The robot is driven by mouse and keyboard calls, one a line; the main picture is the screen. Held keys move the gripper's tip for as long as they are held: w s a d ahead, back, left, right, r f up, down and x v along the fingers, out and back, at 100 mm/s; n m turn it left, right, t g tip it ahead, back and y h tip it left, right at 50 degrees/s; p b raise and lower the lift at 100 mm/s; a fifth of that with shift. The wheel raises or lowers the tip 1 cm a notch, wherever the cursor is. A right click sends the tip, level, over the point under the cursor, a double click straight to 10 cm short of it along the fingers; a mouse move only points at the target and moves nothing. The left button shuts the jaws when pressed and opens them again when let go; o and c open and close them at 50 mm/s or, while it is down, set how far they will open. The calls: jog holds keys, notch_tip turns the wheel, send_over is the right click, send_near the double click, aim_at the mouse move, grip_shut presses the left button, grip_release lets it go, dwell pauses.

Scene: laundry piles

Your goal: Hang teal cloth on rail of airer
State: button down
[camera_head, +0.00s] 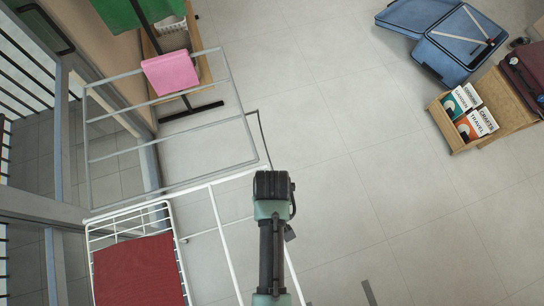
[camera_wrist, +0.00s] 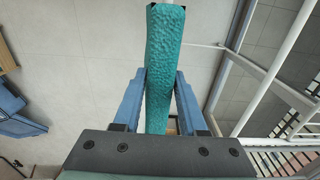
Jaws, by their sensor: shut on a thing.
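The teal cloth (camera_wrist: 165,45) is a narrow, textured, bunched strip in the wrist view. The two blue fingers of my gripper (camera_wrist: 159,76) are shut on it, one on each side. It extends past the fingertips to the top of the picture, and its lower part shows between the fingers. In the head view my arm reaches up from the bottom middle; the fingers and cloth are hidden there. A grey airer frame (camera_head: 172,93) with several parallel rails stands left of my arm. I cannot tell whether the cloth touches any rail.
A pink cloth (camera_head: 171,72) and a green cloth (camera_head: 150,10) hang at upper left. A white frame with a red cloth (camera_head: 138,272) is at lower left. The middle floor (camera_head: 360,130) is clear.

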jog(key=shift+c, duration=1.9)
grip_release()
notch_tip(320, 180, up, 13)
jog(key=b, duration=0.2)
jog(key=w+r+t+b, duration=0.1)
jog(key=w+r+t, duration=0.25)
jog(key=w, duration=0.25)
jog(key=w+r+t+b, duration=0.1)
jog(key=w+r+t, duration=0.2)
jog(key=w+r, duration=0.3)
jog(key=w+r+m+t+b, duration=0.1)
jog(key=w+r+t, duration=0.35)
jog(key=r, duration=0.35)
jog(key=w+r+m+t, duration=0.1)
jog(key=w+r+t, duration=0.2)
jog(key=w+r, duration=0.35)
jog(key=s+r+t+b, duration=0.15)
jog(key=r+t, duration=0.25)
jog(key=r, duration=0.6)
jog(key=s+r+t+b, duration=0.1)
jog(key=s+r+t, duration=0.2)
jog(key=r, duration=0.7)
jog(key=s+r+m+t, duration=0.1)
jog(key=s+r+t, duration=0.5)
jog(key=r, duration=0.7)
jog(key=s, duration=0.2)
jog(key=shift+s+m+b, duration=0.3)
jog(key=shift+s+b, duration=0.1)
